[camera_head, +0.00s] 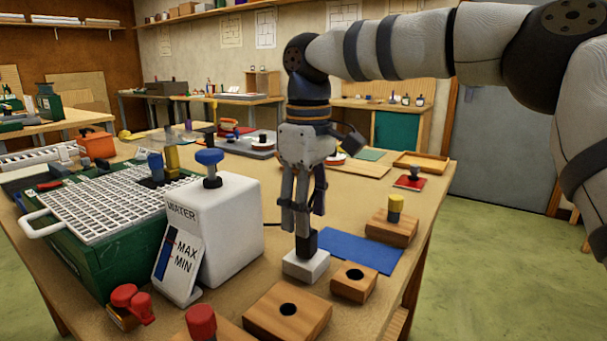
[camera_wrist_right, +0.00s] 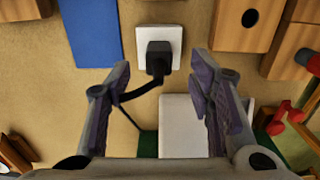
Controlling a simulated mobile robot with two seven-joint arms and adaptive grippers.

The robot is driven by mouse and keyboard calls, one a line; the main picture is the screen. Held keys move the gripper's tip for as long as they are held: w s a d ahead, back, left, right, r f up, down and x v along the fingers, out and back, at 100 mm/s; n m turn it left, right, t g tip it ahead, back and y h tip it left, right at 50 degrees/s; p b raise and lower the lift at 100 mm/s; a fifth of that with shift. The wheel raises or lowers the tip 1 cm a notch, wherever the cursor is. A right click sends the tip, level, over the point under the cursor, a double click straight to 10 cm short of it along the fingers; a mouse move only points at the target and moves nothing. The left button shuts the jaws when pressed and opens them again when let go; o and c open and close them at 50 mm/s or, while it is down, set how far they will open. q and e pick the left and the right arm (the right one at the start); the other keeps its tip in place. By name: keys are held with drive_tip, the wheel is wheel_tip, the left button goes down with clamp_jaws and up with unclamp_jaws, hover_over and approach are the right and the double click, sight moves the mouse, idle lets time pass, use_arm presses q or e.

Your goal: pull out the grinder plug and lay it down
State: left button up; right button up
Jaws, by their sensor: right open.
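The black grinder plug (camera_head: 306,243) stands upright in a white socket block (camera_head: 305,266) on the table. In the right wrist view the plug (camera_wrist_right: 158,58) sits on the white block (camera_wrist_right: 172,38), with a dark cable running from it toward the lower left. My right gripper (camera_head: 303,222) points down just above the plug. In the wrist view its two fingers (camera_wrist_right: 160,80) are apart, one on each side of the plug's line, with nothing between them touching. My left gripper is not in view.
A blue mat (camera_head: 355,252) lies right of the socket. Wooden blocks with holes (camera_head: 287,312) stand in front and at right. The white water tank (camera_head: 230,215) stands close at left, beside a green grinder base with a white grid (camera_head: 115,200).

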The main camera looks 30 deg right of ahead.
sight(307, 240)
wheel_tip(307, 240, down, 6)
drive_tip(key=shift+w+r, duration=0.1)
drive_tip(key=shift+w, duration=0.05)
drive_tip(key=c, duration=1.1)
clamp_jaws()
